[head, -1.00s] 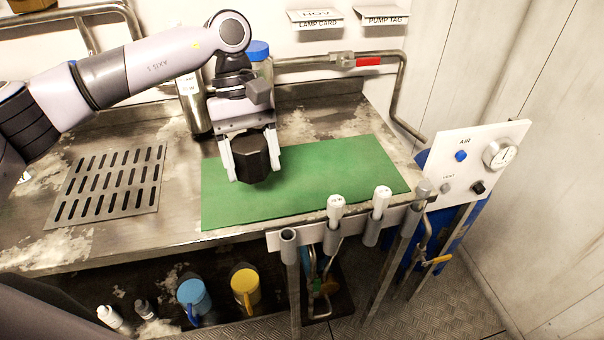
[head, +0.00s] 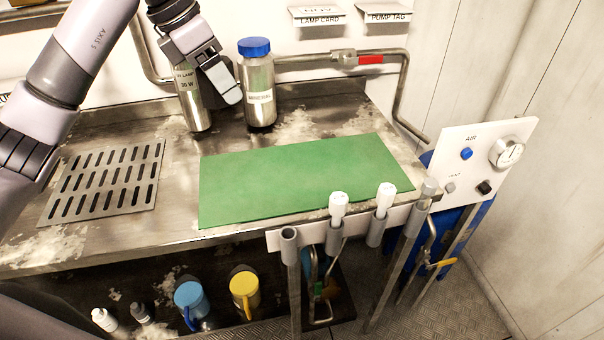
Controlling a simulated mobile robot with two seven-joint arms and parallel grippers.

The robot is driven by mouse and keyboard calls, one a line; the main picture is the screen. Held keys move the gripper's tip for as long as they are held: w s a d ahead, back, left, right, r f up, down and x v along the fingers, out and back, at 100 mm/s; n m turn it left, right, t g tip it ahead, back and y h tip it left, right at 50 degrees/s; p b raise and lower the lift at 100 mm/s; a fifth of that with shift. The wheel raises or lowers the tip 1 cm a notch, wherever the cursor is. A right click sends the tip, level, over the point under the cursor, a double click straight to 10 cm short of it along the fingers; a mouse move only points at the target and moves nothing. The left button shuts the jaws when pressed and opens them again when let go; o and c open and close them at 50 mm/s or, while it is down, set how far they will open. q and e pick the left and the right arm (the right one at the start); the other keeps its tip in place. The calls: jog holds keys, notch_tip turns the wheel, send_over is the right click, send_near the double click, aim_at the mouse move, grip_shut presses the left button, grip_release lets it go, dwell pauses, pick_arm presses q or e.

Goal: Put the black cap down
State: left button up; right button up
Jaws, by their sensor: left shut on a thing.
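My left gripper (head: 224,88) is at the back of the steel bench, in front of the upper part of the lamp canister (head: 197,112) and left of the blue-capped bottle. It is shut on the black cap, which its fingers and body hide now. I cannot tell whether the cap touches the canister. The canister stands upright; its top is hidden behind the gripper. The green mat (head: 300,180) is bare. My right gripper is not in view.
The steel bottle with a blue lid (head: 257,90) stands close to the gripper's right. A slotted drain plate (head: 105,182) lies at left. White-topped handles (head: 338,205) stand at the front edge. Blue (head: 190,298) and yellow (head: 243,288) mugs sit below.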

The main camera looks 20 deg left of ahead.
aim_at(242, 179)
pick_arm(q)
jog(key=shift+n, duration=0.7)
jog(key=f, duration=1.3)
jog(key=a+f, duration=0.1)
jog(key=f, duration=0.5)
jog(key=shift+w+f+p, duration=0.1)
jog(key=shift+f+p, duration=0.15)
jog(key=shift+p, duration=0.1)
jog(key=shift+f, duration=0.1)
jog(key=shift+f, duration=0.15)
jog(key=o, duration=1)
